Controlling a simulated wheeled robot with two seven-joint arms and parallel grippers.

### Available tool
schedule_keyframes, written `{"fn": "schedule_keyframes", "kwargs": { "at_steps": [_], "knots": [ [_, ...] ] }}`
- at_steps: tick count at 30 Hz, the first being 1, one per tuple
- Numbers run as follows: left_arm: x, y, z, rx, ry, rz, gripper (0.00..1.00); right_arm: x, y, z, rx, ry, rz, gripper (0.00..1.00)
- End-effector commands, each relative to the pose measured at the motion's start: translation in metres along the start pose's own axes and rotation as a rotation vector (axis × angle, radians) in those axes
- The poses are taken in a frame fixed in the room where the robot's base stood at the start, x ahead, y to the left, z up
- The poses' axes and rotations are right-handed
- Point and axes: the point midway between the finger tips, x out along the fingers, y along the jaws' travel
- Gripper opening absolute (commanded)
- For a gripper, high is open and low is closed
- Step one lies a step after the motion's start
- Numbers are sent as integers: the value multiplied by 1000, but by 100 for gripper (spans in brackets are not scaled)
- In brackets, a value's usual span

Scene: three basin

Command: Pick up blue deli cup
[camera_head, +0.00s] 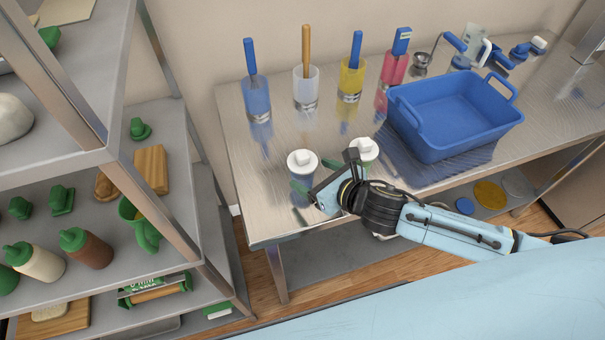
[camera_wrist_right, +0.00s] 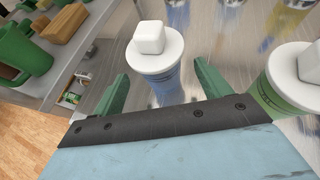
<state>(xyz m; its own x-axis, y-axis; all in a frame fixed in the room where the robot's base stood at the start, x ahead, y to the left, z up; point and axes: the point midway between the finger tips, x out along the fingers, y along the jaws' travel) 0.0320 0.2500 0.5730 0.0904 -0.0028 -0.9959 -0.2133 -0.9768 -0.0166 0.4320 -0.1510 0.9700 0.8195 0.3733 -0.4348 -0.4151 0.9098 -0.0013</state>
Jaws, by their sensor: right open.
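The blue cup (camera_head: 302,161) has a white lid with a square knob and stands upright near the left front of the metal table. In the right wrist view the blue cup (camera_wrist_right: 164,88) stands between the two green fingers. My right gripper (camera_head: 315,177) is open, low over the table, with its fingers on either side of this cup. The right gripper (camera_wrist_right: 160,84) shows a gap beside the cup, at least on the right; contact on the left is unclear. The lower part of the cup is partly hidden. My left gripper is not in view.
A green cup with a white lid (camera_wrist_right: 284,92) stands close on the right. Behind are a blue tumbler (camera_head: 256,97), a clear one (camera_head: 306,90), a yellow one (camera_head: 351,80) and a blue basin (camera_head: 440,135). A metal shelf (camera_head: 180,180) stands left.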

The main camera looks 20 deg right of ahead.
Motion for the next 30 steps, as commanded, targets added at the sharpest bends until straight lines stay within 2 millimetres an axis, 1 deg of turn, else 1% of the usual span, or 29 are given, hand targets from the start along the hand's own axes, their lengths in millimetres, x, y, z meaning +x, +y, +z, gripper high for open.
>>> {"fn": "schedule_keyframes", "kwargs": {
  "at_steps": [2,9,12,15,20,21,30],
  "knots": [
    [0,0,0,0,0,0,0,7,0,-1,3,1,-1,76],
    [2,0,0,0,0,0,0,40,1,-5,4,-1,-1,76],
    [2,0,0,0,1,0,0,48,0,-5,2,0,-1,76],
    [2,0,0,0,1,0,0,51,1,-6,3,0,0,76],
    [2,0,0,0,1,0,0,51,1,-6,2,0,0,76],
    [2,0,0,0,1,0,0,51,1,-6,2,0,0,75],
    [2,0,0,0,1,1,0,51,1,-6,2,1,0,36]
  ]
}}
